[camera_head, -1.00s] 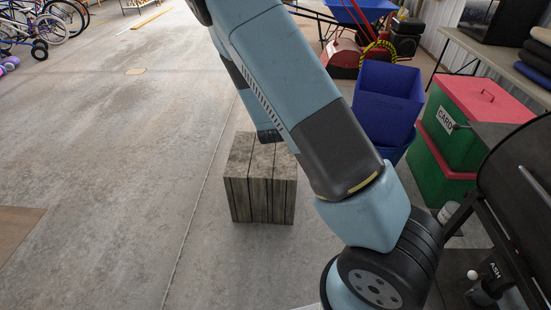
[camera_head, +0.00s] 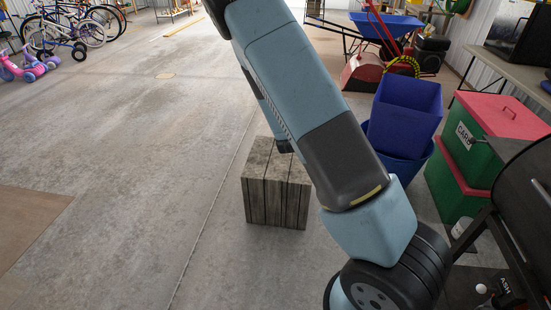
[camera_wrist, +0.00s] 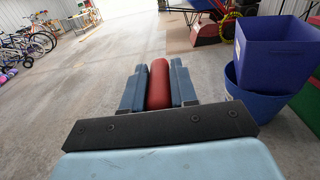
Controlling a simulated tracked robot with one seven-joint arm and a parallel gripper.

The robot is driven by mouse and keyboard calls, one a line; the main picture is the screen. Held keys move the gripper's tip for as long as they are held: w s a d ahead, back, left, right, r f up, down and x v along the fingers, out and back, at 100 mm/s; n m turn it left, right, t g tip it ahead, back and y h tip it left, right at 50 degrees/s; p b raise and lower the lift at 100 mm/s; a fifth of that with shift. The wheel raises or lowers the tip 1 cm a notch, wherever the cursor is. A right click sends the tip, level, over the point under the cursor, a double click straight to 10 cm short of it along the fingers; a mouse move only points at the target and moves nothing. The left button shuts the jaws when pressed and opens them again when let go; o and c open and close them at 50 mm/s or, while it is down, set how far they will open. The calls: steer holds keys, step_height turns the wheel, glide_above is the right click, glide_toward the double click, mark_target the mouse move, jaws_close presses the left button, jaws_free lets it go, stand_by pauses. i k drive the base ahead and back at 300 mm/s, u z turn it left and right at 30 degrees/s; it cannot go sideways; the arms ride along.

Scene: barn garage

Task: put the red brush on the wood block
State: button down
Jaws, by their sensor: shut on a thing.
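The red brush (camera_wrist: 159,84) shows in the wrist view as a rounded red piece between the two blue fingers of my gripper (camera_wrist: 158,86). My gripper is shut on it. The rest of the brush is hidden. The wood block (camera_head: 276,187), a grey slatted cube, stands on the concrete floor in the head view. My arm crosses in front of its upper right part. In the head view my gripper and the brush are hidden by the arm. The block does not show in the wrist view.
Blue bins (camera_head: 404,112) stand right of the block, beside green boxes with red lids (camera_head: 505,115). A black grill (camera_head: 520,195) is at the right edge. A wheelbarrow (camera_head: 385,28) is behind the bins. Bicycles (camera_head: 70,28) stand far left. The floor left of the block is clear.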

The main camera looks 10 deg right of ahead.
mark_target(280, 164)
steer(key=u, duration=0.05)
steer(key=i, duration=0.85)
steer(key=z, duration=0.1)
